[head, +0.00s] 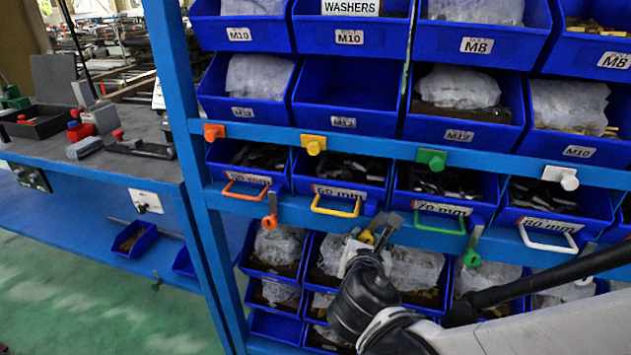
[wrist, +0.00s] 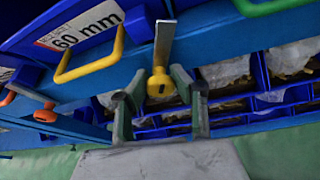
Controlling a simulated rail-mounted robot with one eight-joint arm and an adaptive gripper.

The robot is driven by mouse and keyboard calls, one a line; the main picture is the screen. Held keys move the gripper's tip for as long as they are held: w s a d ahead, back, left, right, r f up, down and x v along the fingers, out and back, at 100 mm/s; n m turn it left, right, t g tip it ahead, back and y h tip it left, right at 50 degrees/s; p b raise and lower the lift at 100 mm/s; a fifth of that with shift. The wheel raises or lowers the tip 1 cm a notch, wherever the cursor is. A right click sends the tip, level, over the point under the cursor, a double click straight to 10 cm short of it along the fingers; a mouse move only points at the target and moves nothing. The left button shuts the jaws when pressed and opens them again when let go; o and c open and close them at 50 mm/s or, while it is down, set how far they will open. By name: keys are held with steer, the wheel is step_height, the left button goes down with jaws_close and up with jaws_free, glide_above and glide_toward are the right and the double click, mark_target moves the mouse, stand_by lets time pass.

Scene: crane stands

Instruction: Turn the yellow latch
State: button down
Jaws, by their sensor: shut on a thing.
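The yellow latch (wrist: 159,84) has a round yellow knob with a grey metal strip that stands up from it in the wrist view. In the head view the yellow latch (head: 367,237) is partly hidden by my gripper (head: 376,243), below the yellow drawer handle (head: 336,207). In the wrist view my gripper (wrist: 158,92) has one finger on each side of the knob and is shut on it. The strip points up toward the blue rail, right of the yellow handle (wrist: 92,58). Exact finger contact is hard to make out.
An orange latch (head: 270,221) hangs to the left and a green latch (head: 472,247) to the right. Blue bins stand above and below the rail. Orange, green and white handles (head: 548,237) stick out nearby. A workbench (head: 75,145) stands at left.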

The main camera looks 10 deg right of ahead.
steer(key=m+t+y+b, duration=0.1)
steer(key=m, duration=0.1)
steer(key=m+t+y+b, duration=0.1)
steer(key=m, duration=0.1)
steer(key=shift+d+f+m, duration=0.15)
steer(key=shift+f+m, duration=0.05)
steer(key=shift+m, duration=0.1)
steer(key=shift+m+t+y+b, duration=0.5)
steer(key=shift+m+b, duration=0.55)
steer(key=shift+m, duration=0.15)
steer(key=shift+m+t+y+b, duration=0.3)
steer(key=shift+m+t+b, duration=0.3)
steer(key=shift+m, duration=0.4)
steer(key=c, duration=1.4)
jaws_free()
steer(key=shift+r, duration=0.15)
